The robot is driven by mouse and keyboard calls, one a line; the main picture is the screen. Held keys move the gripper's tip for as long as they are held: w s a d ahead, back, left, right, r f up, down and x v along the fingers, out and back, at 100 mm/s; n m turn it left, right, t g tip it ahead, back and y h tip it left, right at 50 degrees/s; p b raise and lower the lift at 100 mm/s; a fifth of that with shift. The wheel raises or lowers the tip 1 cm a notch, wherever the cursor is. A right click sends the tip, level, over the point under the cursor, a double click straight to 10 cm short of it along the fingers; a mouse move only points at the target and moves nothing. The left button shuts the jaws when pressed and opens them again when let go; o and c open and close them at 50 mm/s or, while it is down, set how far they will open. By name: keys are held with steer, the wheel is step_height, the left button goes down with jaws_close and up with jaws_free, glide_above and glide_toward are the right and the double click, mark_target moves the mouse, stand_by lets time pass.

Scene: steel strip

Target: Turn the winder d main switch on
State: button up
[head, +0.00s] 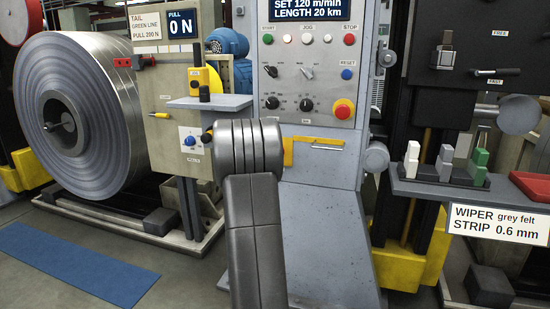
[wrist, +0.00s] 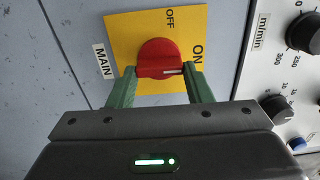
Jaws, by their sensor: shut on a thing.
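The main switch is a red knob (wrist: 157,55) on a yellow plate (wrist: 125,28) in the wrist view. The plate reads OFF at the top and ON at the right, with a MAIN tag (wrist: 103,61) at its left. The knob's white pointer line points to the right, towards the ON word. My gripper (wrist: 159,71) has its green fingers closed against both sides of the knob's lower part. In the head view my own arm covers the switch and the gripper.
A grey control console (head: 325,185) carries dials, lamps and a red stop button (head: 343,109). In the wrist view black dials (wrist: 304,32) lie right of the switch. A small shelf (head: 205,103) stands left of my arm; a shelf with blocks (head: 480,190) stands right.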

steer(key=shift+f, duration=0.1)
steer(key=o, duration=1)
steer(key=shift+s, duration=0.1)
steer(key=shift+p+v, duration=1.15)
steer(key=shift+v, duration=5.75)
steer(key=b+x, duration=0.2)
steer(key=x, duration=1.2)
